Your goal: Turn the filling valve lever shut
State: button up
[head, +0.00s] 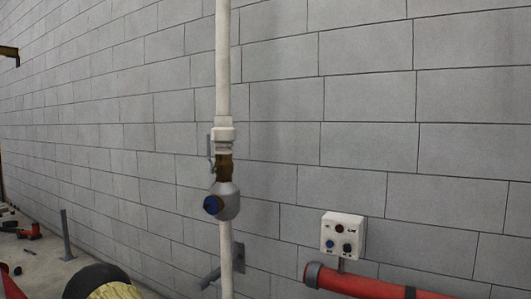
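A white vertical pipe (223,60) runs down in front of the block wall. A brass valve (223,168) sits in it at mid-height, below a white fitting. A thin grey lever (210,150) stands upright at the valve's left side, roughly in line with the pipe. I take it for the filling valve lever. Just below is a grey round fitting (229,204) with a blue cap (212,206) facing left. My gripper is not in view.
A white control box (343,235) with several buttons is on the wall at right. A red pipe (375,286) runs below it. A wall bracket (237,257) holds the white pipe low down. A black and yellow object (115,287) is at bottom left.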

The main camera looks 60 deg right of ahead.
aim_at(208, 135)
jog(key=z, duration=0.85)
jog(key=i, duration=1.3)
jog(key=z, duration=0.25)
